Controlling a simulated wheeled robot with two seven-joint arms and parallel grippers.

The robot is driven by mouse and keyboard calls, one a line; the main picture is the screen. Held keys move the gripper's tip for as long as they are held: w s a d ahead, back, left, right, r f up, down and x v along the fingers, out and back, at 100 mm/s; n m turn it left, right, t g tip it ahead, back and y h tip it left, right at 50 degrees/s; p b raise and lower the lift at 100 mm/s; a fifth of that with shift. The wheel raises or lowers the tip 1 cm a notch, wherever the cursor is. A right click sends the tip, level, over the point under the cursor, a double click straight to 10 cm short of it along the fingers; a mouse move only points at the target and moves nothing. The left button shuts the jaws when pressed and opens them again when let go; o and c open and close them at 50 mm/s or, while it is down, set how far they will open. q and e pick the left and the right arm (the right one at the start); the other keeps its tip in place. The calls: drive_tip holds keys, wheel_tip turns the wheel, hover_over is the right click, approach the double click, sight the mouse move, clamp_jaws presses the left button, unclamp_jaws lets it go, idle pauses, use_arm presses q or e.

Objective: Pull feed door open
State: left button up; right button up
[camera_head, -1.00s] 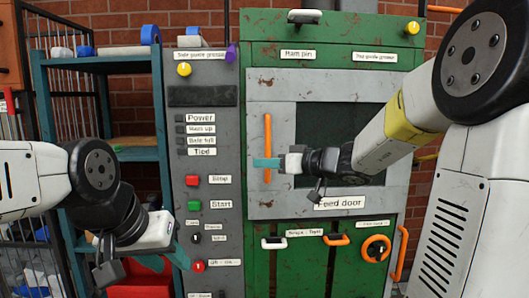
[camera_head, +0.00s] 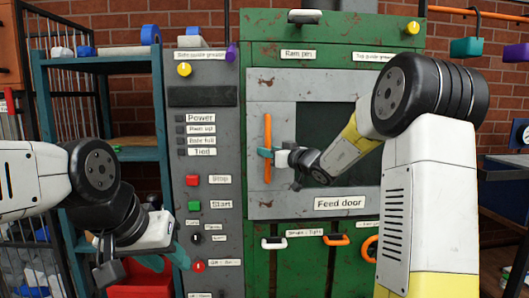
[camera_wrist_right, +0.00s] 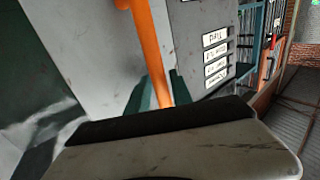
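The feed door (camera_head: 350,90) is a grey, worn panel with a dark window, set in a green cabinet, with a "Feed door" label below the window. It looks closed, flush in its frame. An upright orange bar handle (camera_head: 267,128) is on its left part; it also shows in the right wrist view (camera_wrist_right: 147,40). My right gripper (camera_head: 266,152) is at the middle of this handle. In the right wrist view its teal fingers lie on both sides of the bar, close against it. My left gripper (camera_head: 178,256) hangs at lower left, away from the door; its finger gap is unclear.
A grey control panel (camera_head: 207,155) with red and green buttons stands left of the door. Below the door are a white handle (camera_head: 273,243) and an orange handle (camera_head: 336,240). A teal shelf (camera_head: 130,155) and red bin (camera_head: 150,278) are at left.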

drive_tip(key=shift+c, duration=0.2)
clamp_jaws()
idle(1.3)
